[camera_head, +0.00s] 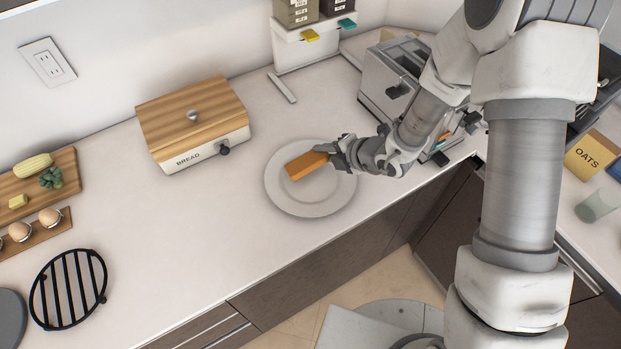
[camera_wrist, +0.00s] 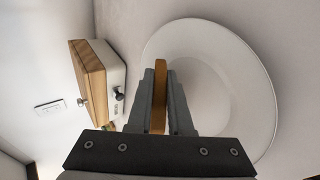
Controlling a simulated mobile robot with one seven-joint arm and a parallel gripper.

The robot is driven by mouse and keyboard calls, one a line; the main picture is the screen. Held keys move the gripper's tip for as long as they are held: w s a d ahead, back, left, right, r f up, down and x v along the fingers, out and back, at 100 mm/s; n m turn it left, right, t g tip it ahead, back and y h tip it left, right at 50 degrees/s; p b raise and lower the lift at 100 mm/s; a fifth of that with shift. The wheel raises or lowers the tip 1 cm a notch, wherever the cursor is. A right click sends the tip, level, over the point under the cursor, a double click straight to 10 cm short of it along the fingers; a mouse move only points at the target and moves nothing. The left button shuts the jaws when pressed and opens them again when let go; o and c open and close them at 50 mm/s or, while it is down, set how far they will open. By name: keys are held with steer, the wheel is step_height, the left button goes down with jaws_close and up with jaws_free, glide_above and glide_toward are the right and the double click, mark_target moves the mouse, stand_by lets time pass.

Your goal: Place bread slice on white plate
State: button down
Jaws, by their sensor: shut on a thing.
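The bread slice (camera_head: 306,165) is orange-brown and shows over the left half of the white plate (camera_head: 318,209). My gripper (camera_head: 330,156) is shut on the slice and comes in from the right side of the plate. In the wrist view the slice (camera_wrist: 159,95) stands edge-on between the two fingers of my gripper (camera_wrist: 160,90). The plate (camera_wrist: 250,75) lies behind and to the right of the fingers there. I cannot tell whether the slice touches the plate. The fingers hide part of the slice and plate.
A wooden-lidded bread box (camera_head: 195,120) stands left of the plate. A toaster (camera_head: 385,85) stands behind my arm. A black round trivet (camera_head: 68,289) and a wooden board (camera_head: 48,185) with food are at the left. The counter between trivet and plate is clear.

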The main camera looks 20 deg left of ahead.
steer(key=shift+f, duration=0.15)
steer(key=c, duration=1)
jaws_free()
steer(key=p+v, duration=0.4)
steer(key=v, duration=0.4)
step_height(320, 180, up, 8)
steer(key=s+d+p, duration=0.1)
steer(key=d+p, duration=0.1)
steer(key=p, duration=0.4)
steer(key=shift+p, duration=0.35)
